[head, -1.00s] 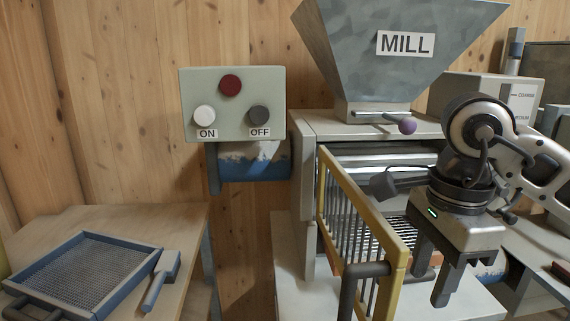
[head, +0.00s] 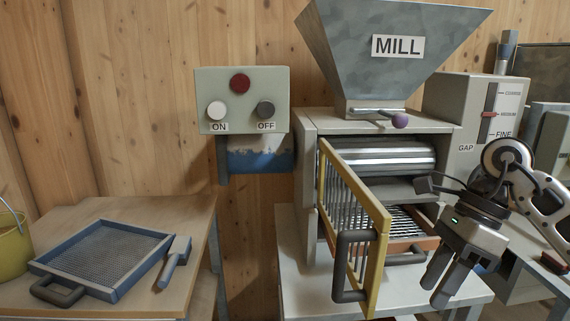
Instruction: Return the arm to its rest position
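My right gripper (head: 443,281) is at the lower right in the head view, in front of the mill's right side and pointing down. Its two dark fingers are a little apart with nothing seen between them. The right arm comes in from the right edge. The mill (head: 384,61) has a grey hopper on top and steel rollers (head: 385,155) below. Its yellow barred guard (head: 372,248) stands swung open to the left of the gripper, apart from it. My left gripper is not in view.
A control box (head: 241,99) with ON and OFF buttons hangs on the wall. A sieve tray (head: 108,257) and a blue-grey brush (head: 175,262) lie on the left table, beside a yellow bucket (head: 12,247). A gap gauge box (head: 467,110) stands right of the mill. An orange-edged drawer (head: 425,244) is under the rollers.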

